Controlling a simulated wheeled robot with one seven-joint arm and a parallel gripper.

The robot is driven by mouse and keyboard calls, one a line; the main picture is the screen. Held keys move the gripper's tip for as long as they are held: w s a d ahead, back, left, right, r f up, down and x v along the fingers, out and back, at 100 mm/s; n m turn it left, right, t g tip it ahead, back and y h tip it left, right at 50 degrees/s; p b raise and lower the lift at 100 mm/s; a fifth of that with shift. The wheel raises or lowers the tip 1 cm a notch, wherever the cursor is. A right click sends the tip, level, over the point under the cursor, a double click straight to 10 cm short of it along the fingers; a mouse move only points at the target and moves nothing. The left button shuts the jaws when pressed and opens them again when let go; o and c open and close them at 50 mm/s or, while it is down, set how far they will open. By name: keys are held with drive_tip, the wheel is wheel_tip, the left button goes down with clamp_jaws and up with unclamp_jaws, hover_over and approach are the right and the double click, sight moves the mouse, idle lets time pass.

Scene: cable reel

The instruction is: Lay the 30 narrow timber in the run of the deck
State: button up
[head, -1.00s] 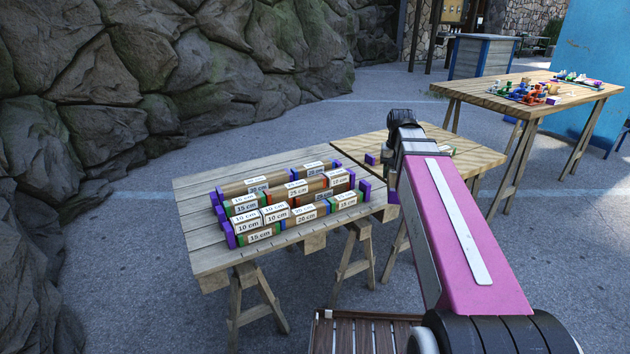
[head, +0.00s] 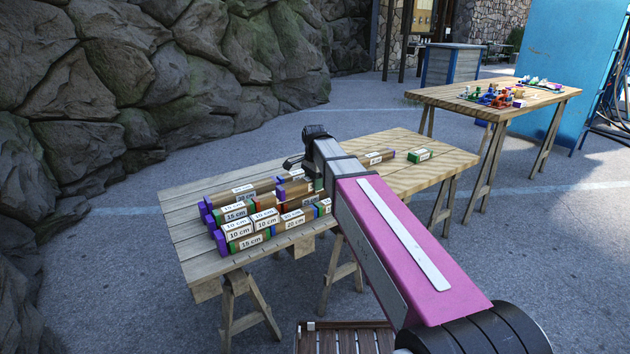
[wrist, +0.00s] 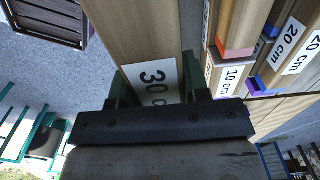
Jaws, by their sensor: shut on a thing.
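My gripper (wrist: 154,88) is shut on a brown timber (wrist: 135,35) with a white label reading "30 c", the rest of it covered by the gripper. In the head view my gripper (head: 293,162) is over the right part of the grey plank table (head: 190,250). The deck's rows of labelled timbers (head: 262,224) lie there, with purple end pieces (head: 220,242) at the left. Labels of 10, 15 and 20 cm show. My arm hides the right ends of the rows. A brown piece with a purple end (head: 282,192) shows below the gripper; I cannot tell whether it is held.
A lighter wooden table (head: 440,160) adjoins at the right, with a short labelled timber (head: 380,157) and a green-ended one (head: 420,155). A farther table (head: 450,95) holds small coloured parts. A rock wall (head: 150,90) stands behind.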

sight(315, 206)
drive_tip(key=shift+f, duration=3.55)
drive_tip(key=shift+f, duration=0.35)
drive_tip(key=o, duration=1.1)
drive_tip(key=shift+o, duration=0.2)
